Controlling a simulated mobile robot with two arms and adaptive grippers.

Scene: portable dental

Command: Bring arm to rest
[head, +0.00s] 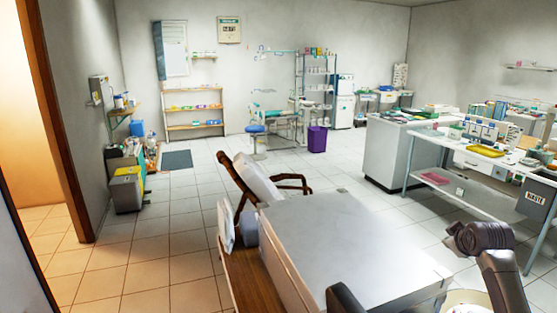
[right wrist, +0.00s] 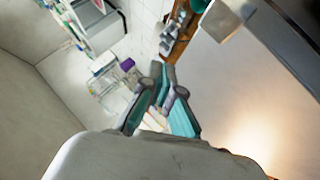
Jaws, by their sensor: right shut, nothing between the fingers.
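My right gripper (right wrist: 160,78) shows in the right wrist view with its grey and teal fingers drawn together. It is shut and empty. A grey link of one of my arms (head: 505,280) rises at the lower right of the head view; no fingers show there. My left gripper is in neither view.
A large pale-topped cabinet (head: 335,235) stands close in front, with a brown wooden chair (head: 300,185) behind it. A worktable (head: 480,150) with books and boxes is at the right. A purple bin (head: 317,139) stands further back. The tiled floor (head: 160,230) at left is clear.

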